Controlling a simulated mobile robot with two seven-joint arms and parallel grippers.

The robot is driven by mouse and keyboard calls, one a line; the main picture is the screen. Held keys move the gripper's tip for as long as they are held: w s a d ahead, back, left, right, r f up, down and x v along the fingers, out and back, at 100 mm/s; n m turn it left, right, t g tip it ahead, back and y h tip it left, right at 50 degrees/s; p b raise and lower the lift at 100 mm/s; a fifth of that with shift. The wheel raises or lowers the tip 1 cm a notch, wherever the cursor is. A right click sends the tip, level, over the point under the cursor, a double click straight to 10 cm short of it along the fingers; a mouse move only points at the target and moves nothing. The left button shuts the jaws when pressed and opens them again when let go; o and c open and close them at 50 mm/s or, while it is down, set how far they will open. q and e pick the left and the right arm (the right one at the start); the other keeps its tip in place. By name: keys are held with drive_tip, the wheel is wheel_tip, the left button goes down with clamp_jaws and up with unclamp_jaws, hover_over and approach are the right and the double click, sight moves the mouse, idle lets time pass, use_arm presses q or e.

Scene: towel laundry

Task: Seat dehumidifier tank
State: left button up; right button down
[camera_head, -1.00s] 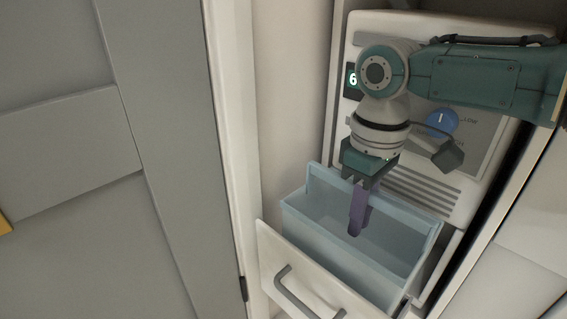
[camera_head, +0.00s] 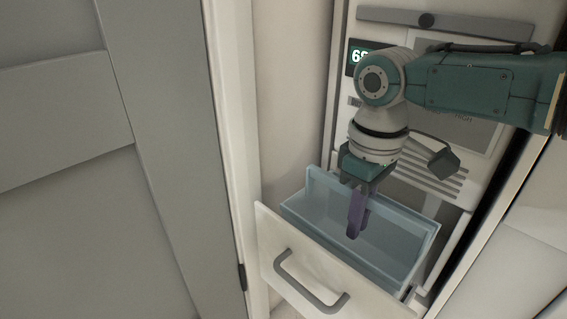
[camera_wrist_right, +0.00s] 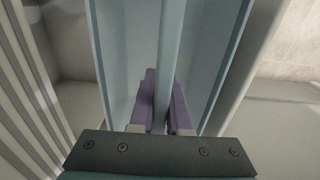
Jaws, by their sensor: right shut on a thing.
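The tank (camera_head: 410,222) is a light-blue, see-through open bin. It sits low inside the pulled-out drawer, its raised back rim standing above the white drawer front (camera_head: 275,232). My right gripper (camera_head: 355,234) reaches down over the tank, with purple fingers inside its outline. In the right wrist view the fingers (camera_wrist_right: 160,108) stand on both sides of a light-blue strip of the tank (camera_wrist_right: 172,50), and are shut on it. The tank's bottom and the drawer's inside are mostly hidden. My left gripper is not in view.
The dehumidifier body (camera_head: 345,117) stands behind the drawer, with a lit display (camera_head: 358,57) and vent slots, partly covered by my right arm. A grey handle (camera_head: 300,285) is on the drawer front. A grey panelled door (camera_head: 75,200) and white frame stand close at left.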

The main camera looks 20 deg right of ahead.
drive_tip(key=shift+f+b, duration=0.75)
drive_tip(key=shift+f, duration=0.4)
drive_tip(key=shift+f, duration=0.15)
drive_tip(key=shift+f+b, duration=1.4)
drive_tip(key=shift+f, duration=0.4)
drive_tip(key=c, duration=0.8)
unclamp_jaws()
